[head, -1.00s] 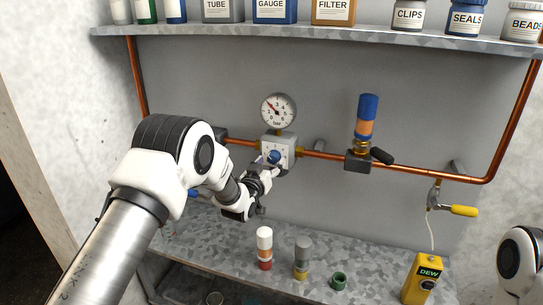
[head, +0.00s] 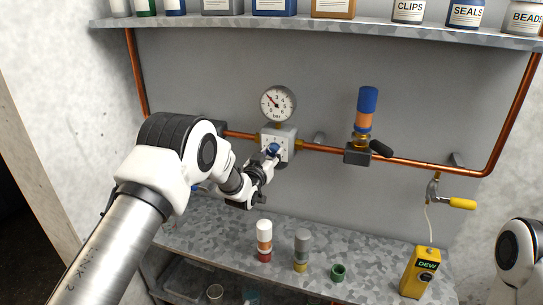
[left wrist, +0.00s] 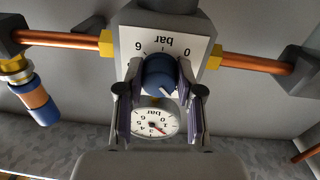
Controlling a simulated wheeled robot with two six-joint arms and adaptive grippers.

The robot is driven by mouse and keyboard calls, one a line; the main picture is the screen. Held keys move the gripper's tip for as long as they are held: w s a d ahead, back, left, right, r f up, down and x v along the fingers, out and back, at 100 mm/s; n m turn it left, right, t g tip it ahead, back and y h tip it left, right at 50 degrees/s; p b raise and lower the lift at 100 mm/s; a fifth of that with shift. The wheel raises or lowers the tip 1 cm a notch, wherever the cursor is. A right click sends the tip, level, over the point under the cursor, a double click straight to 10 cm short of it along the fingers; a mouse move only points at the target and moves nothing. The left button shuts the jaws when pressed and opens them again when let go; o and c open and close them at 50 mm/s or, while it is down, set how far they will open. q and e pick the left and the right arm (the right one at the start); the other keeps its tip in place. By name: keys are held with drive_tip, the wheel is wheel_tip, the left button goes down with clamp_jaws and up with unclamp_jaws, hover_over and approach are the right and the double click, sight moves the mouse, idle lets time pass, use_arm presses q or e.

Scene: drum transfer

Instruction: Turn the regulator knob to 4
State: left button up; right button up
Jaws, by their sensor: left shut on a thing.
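The regulator (head: 290,146) is a grey block with a white dial plate on the copper pipe. Its blue knob (head: 273,149) faces me. My left gripper (head: 267,160) is at the knob. In the left wrist view the fingers of the left gripper (left wrist: 158,88) stand on both sides of the knob (left wrist: 158,75) and are shut on it. A short white mark shows on the knob; the plate's numbers near it are mostly hidden. The round pressure gauge (head: 278,103) sits above the regulator, its red needle pointing up and left. My right gripper is out of view.
A valve with a blue and orange top (head: 366,115) and black handle is to the right on the pipe (head: 420,166). Bottles, a green ring (head: 338,272) and a yellow DEW meter (head: 419,271) stand on the bench (head: 208,222). A shelf (head: 330,32) of containers runs above.

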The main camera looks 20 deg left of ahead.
use_arm(q)
drive_tip(key=m+b, duration=0.6)
drive_tip(key=b, duration=0.1)
drive_tip(key=shift+a+f+m, duration=0.1)
drive_tip(key=shift+a+m, duration=0.05)
drive_tip(key=shift+m, duration=0.15)
drive_tip(key=shift+m+b, duration=0.9)
drive_tip(key=shift+b, duration=0.05)
drive_tip(key=m+b, duration=0.4)
drive_tip(key=m, duration=0.1)
drive_tip(key=shift+r, duration=0.2)
drive_tip(key=shift+r+m+y+b, duration=0.15)
drive_tip(key=shift+m+y+b, duration=0.15)
drive_tip(key=shift+m+b, duration=1.05)
drive_tip(key=shift+m+p, duration=0.3)
drive_tip(key=shift+m, duration=0.25)
drive_tip(key=o, duration=1.2)
drive_tip(key=shift+c, duration=0.2)
